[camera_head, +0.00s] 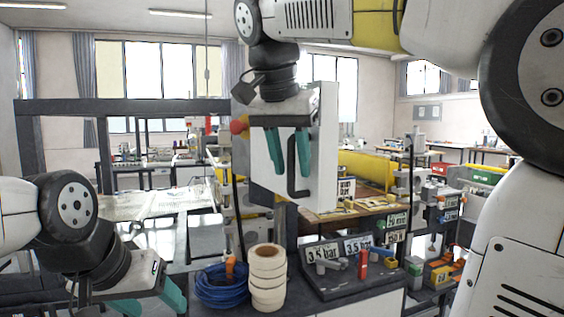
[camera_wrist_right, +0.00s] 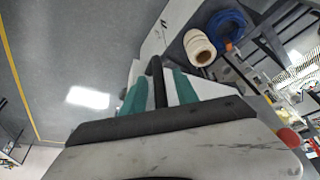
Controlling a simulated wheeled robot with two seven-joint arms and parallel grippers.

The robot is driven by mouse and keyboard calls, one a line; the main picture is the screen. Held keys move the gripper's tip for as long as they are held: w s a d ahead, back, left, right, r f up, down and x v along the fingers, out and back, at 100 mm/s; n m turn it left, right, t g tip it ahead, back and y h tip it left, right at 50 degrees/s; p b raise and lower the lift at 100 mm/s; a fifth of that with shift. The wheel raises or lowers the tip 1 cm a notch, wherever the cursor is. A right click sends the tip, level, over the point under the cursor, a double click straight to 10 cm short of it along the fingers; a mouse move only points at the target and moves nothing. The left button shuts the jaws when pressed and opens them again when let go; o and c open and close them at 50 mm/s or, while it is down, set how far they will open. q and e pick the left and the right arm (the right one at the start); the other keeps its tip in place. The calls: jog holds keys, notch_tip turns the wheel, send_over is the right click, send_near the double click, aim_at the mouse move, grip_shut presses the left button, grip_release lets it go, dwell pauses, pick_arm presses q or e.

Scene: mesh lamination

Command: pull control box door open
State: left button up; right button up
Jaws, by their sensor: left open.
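The control box (camera_head: 327,150) is a white upright panel in the middle of the head view. Its front face, the door (camera_head: 262,172), carries a black bar handle (camera_head: 292,184). My right gripper (camera_head: 288,166) hangs in front of the door with its teal fingers apart. In the right wrist view, the handle (camera_wrist_right: 156,72) runs between the two fingers of this gripper (camera_wrist_right: 160,88); I cannot tell whether either touches it. My right gripper hides the top of the handle. I cannot tell whether the door is ajar. My left gripper (camera_head: 150,303) is low at the left, open and empty.
A red knob (camera_head: 238,127) sticks out left of the box. Below stand a stack of cream tape rolls (camera_head: 267,280), a blue cable coil (camera_head: 221,290) and a dark panel of pressure labels and valves (camera_head: 345,283). Open floor (camera_wrist_right: 60,60) shows in the wrist view.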

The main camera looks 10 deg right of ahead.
jog(key=v, duration=0.7)
jog(key=shift+s+r, duration=0.1)
jog(key=shift+r, duration=0.3)
